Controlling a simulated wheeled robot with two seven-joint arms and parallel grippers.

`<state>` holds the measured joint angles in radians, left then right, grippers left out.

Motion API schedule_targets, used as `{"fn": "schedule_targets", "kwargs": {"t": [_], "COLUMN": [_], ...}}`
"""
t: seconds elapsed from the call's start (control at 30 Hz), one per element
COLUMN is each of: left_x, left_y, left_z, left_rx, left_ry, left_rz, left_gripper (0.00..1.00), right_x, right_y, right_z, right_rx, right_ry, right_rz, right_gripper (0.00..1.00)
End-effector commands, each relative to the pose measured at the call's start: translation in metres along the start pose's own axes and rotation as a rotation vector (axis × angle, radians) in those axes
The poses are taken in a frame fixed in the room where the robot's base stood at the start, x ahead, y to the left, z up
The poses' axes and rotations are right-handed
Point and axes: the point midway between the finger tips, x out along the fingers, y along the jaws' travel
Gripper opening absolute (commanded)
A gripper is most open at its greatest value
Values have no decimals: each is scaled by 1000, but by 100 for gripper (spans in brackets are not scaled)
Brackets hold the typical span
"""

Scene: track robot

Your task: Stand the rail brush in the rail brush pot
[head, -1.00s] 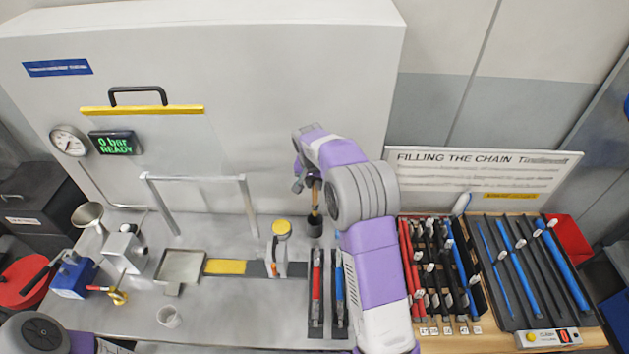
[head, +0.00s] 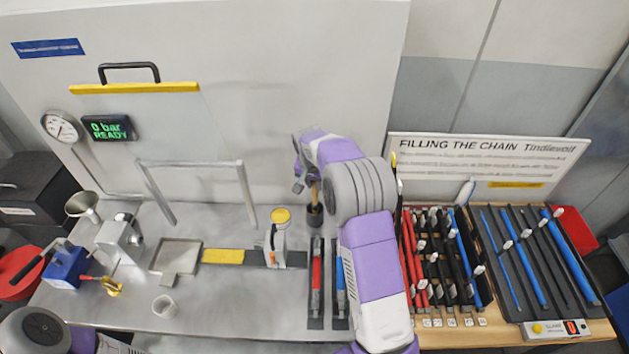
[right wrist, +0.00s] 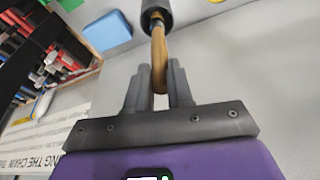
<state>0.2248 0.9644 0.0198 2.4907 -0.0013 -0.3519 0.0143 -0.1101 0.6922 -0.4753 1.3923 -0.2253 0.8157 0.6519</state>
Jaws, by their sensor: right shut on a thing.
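The rail brush (head: 315,194) has a tan wooden handle and points downward near the back of the bench. My right gripper (head: 310,182) is shut on its handle; the grip also shows in the right wrist view (right wrist: 158,78). The brush's lower end meets a small dark cylinder, which looks like the rail brush pot (head: 315,216); it also shows at the top of the right wrist view (right wrist: 157,10). The bristles are hidden, and I cannot tell how deep the brush sits. My left gripper is out of view; part of my left arm shows at lower left.
A yellow-topped holder (head: 277,240) stands left of the pot. Red and blue tools lie in dark trays (head: 316,322) in front. A metal frame (head: 190,164) stands at the back left. Racks of coloured rods (head: 535,265) are at right.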

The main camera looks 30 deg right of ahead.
Motion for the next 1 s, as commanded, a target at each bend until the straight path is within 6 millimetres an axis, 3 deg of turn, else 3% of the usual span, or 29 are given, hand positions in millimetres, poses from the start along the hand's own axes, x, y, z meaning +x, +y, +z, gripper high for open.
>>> {"fn": "schedule_targets", "kwargs": {"t": [0.4,0.87,0.9,1.0], "left_x": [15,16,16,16], "left_y": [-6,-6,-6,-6], "left_z": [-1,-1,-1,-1], "left_rx": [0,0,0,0], "left_ry": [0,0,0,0], "left_rz": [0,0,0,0], "left_gripper": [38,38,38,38], "right_x": [22,24,24,24], "right_y": [0,0,0,0], "right_z": [6,6,6,6], "right_rx": [1,1,0,0], "right_ry": [-1,0,0,0], "right_rz": [0,0,0,0], "right_gripper": [0,0,25,40]}}
